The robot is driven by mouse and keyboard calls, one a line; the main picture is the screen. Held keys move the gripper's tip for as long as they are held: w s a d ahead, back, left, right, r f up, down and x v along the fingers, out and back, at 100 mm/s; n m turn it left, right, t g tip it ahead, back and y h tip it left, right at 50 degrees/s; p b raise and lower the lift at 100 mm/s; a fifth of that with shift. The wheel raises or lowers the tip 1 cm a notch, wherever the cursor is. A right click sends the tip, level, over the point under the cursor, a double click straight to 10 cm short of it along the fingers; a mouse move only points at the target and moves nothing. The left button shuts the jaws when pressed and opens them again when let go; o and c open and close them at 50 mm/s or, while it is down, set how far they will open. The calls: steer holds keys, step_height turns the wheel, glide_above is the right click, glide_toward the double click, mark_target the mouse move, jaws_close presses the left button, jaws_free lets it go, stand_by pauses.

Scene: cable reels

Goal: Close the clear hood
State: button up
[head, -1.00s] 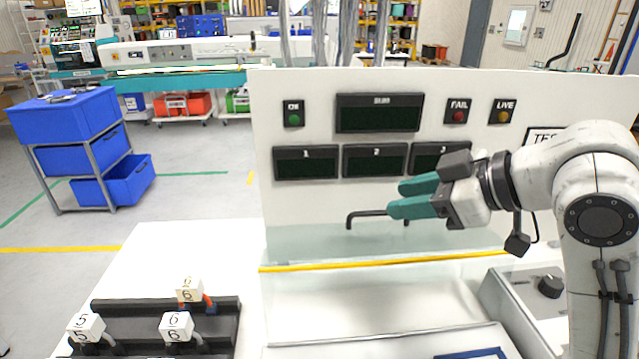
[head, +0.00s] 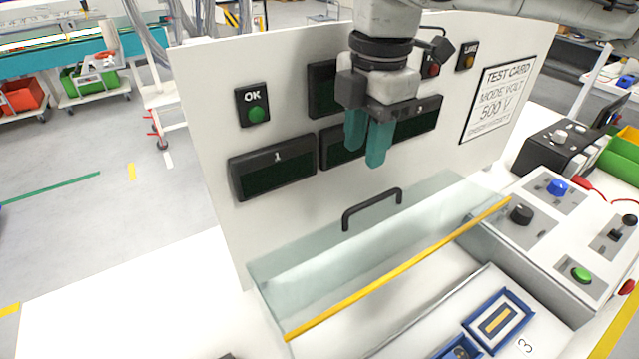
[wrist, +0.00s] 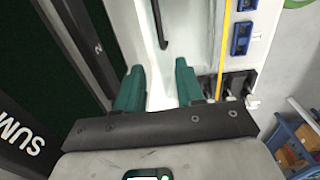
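The clear hood (head: 330,265) is a see-through panel in front of the white test panel, with a yellow strip (head: 400,270) along its front edge. It appears tilted, and the white bed below shows open in front of the strip. A black bar handle (head: 372,208) stands on the hood's upper part. My gripper (head: 367,148) points down above the handle, apart from it, with its two teal fingers spread and nothing between them. In the wrist view my fingers (wrist: 160,85) are apart, and the dark handle (wrist: 163,25) shows ahead of them.
The upright white panel (head: 215,130) with displays and lamps stands close behind my gripper. Blue-framed fixtures (head: 497,322) lie on the bed in front. A control box (head: 560,230) with knobs and a green button stands at the right. Free floor lies at the left.

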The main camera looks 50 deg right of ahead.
mark_target(358, 206)
step_height(358, 206, down, 11)
steer(key=shift+w+d+r+b, duration=0.1)
steer(key=shift+b, duration=0.3)
steer(key=shift+c, duration=0.5)
jaws_close()
